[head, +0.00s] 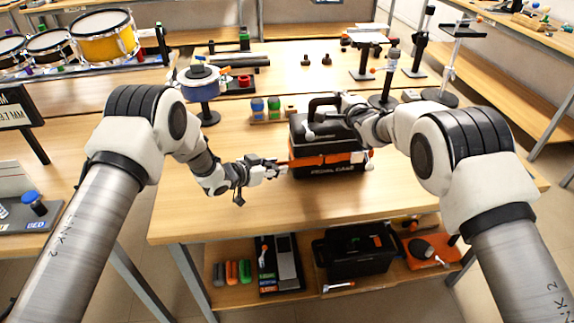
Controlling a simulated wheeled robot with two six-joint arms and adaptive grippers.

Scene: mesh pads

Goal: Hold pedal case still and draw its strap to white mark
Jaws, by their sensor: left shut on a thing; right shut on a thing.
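The black pedal case (311,171) stands upright on the wooden table, with its lettered front facing me. An orange strap (305,161) runs across its front and past its left side. My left gripper (279,167) is shut on the strap's left end, just left of the case. My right gripper (344,107) is at the top of the case by its dark handle (318,101) and is shut on the case; my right arm hides part of the lid and the exact contact. A small pale patch (369,157) shows at the case's right edge; I cannot tell whether it is the white mark.
The tabletop in front is clear. A lower shelf holds a black bin (357,258) and tools.

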